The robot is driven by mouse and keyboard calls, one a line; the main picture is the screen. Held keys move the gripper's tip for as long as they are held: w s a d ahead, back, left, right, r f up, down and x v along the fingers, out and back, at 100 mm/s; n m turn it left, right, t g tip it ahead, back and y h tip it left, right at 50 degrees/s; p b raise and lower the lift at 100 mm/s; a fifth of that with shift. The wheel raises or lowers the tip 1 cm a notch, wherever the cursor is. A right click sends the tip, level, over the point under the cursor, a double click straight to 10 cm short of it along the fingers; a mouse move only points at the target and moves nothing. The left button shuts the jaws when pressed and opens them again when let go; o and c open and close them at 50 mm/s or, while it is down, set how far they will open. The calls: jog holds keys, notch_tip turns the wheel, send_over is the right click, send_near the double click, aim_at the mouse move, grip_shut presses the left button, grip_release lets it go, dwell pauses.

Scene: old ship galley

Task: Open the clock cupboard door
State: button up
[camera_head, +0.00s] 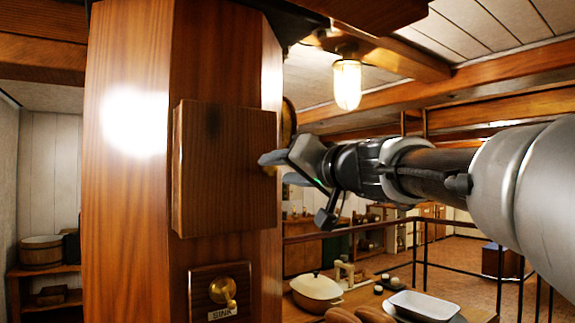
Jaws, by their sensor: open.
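A square brown wooden cupboard (225,168) is fixed on the front of a polished wooden column. Its broad face toward me is plain, and it seems closed, though its right side is mostly turned away. My gripper (281,168) comes in from the right with its fingers at the cupboard's right edge. The fingers are apart. A small brass-coloured bit shows between them, perhaps a knob; I cannot tell whether they touch it. A round brass rim (288,121), possibly a clock, is partly hidden behind the column's right edge.
A brass switch on a plate marked SINK (222,290) is below the cupboard. A lit lamp (347,84) hangs above my arm. A white pot (316,291) and a white tray (424,305) stand on the counter below. Dark railings stand behind at right.

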jog(key=shift+x, duration=1.1)
grip_shut()
jog(key=shift+s, duration=0.1)
